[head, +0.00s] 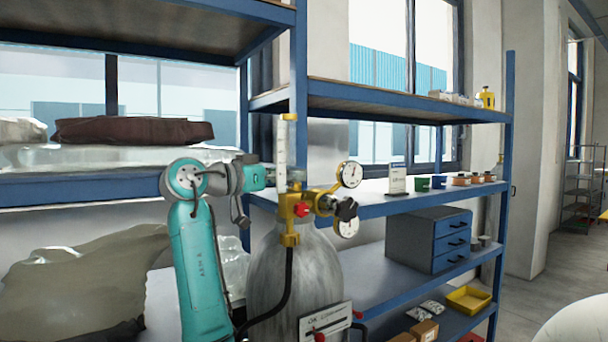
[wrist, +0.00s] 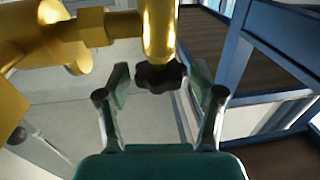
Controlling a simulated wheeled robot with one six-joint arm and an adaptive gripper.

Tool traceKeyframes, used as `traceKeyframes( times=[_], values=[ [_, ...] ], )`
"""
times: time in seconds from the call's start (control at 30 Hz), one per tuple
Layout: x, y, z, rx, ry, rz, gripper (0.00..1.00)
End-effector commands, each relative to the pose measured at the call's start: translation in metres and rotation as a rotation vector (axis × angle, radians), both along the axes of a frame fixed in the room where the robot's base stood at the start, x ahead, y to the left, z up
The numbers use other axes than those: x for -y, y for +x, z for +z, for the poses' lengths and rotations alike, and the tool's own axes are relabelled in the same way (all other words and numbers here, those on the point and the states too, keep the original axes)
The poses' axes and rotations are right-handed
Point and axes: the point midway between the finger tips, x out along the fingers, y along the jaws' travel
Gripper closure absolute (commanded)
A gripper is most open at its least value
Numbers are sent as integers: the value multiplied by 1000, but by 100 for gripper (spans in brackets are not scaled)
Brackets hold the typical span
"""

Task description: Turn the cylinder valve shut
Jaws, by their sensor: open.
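A grey gas cylinder (head: 292,272) stands in front of the shelving, with brass valve fittings (head: 290,212) on top. In the wrist view a black lobed knob (wrist: 160,76) sits under a brass stem, between the fingers of my gripper (wrist: 160,88). The fingers are open, with a gap on each side of it. In the head view my gripper reaches right behind the clear upright tube (head: 282,150), which partly hides it. I cannot tell whether both views show the same black knob.
Two round gauges (head: 349,174) stick out to the right of the fittings. A black hose (head: 272,310) and a white tag (head: 325,320) hang at the cylinder. Blue shelves (head: 375,205) stand close behind, holding small pots and a drawer unit (head: 428,240). Floor at the right is clear.

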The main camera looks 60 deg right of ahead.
Motion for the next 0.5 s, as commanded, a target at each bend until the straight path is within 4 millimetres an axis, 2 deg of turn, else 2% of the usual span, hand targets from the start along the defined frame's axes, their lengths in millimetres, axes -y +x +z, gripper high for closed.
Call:
traceKeyframes(
  times=[0.03,0.2,0.5],
  values=[
    [9,-5,0,0,0,-3,33],
    [30,-14,0,0,-1,-2,33],
    [43,-19,0,0,0,0,33]
  ],
)
